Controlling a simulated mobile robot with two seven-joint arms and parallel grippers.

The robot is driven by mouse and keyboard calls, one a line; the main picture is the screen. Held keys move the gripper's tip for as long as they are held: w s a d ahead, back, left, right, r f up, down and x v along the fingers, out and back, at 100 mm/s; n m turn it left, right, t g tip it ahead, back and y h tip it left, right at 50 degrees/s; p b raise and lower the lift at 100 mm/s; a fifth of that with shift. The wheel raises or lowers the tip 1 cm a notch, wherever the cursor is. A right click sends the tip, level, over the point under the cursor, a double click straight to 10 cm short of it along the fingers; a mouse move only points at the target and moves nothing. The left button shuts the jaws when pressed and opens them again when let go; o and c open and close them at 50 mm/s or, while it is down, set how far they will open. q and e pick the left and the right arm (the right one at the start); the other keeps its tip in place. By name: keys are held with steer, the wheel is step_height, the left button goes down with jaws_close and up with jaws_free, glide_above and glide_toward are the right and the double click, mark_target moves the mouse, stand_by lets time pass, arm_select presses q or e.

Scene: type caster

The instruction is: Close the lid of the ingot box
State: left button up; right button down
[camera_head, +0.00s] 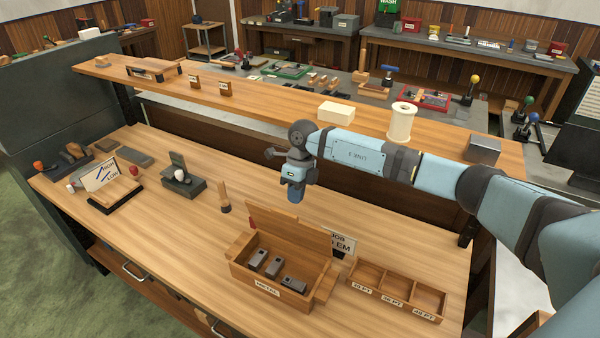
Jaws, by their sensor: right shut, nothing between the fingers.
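The ingot box (240,276) is a wooden box with a "METAL" label on its front, on the workbench at lower centre. Its lid (290,232) stands raised along the back edge, so the box is open. Grey metal ingots (273,267) lie inside. My right gripper (292,199) comes in from the right on a blue arm. It points down, shut and empty, and shows above and behind the raised lid in the picture, apart from it. My left gripper is not in view.
A compartment tray (397,292) with size labels sits right of the box. A sign (342,243) stands behind, partly hidden by the lid. A small wooden-handled tool (224,199) stands to the left. A raised shelf (270,98) runs behind; the bench's front left is clear.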

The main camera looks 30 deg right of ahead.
mark_target(288, 213)
steer(key=shift+s+a+f, duration=0.1)
steer(key=shift+s+a, duration=0.25)
steer(key=shift+a, duration=0.2)
steer(key=shift+s+a+f, duration=0.1)
steer(key=shift+s+a, duration=0.25)
steer(key=shift+a, duration=0.2)
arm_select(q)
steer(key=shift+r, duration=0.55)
arm_select(e)
steer(key=shift+a, duration=0.1)
steer(key=shift+s+a+f+h, duration=0.1)
steer(key=shift+s+a+h, duration=0.2)
steer(key=shift+a+h, duration=0.1)
arm_select(q)
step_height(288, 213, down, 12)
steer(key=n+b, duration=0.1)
steer(key=b, duration=1.2)
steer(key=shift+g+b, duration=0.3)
steer(key=shift+b, duration=0.05)
arm_select(e)
steer(key=s+a+f+h, duration=0.1)
steer(key=s+a+f, duration=0.3)
steer(key=a+f, duration=0.2)
steer(key=s+a+f+t+h, duration=0.1)
steer(key=s+a+f, duration=0.3)
steer(key=a+f, duration=0.3)
step_height(288, 213, down, 3)
steer(key=shift+s+a+f+t, duration=0.15)
steer(key=shift+a+f+t, duration=0.05)
steer(key=shift+a+t, duration=0.1)
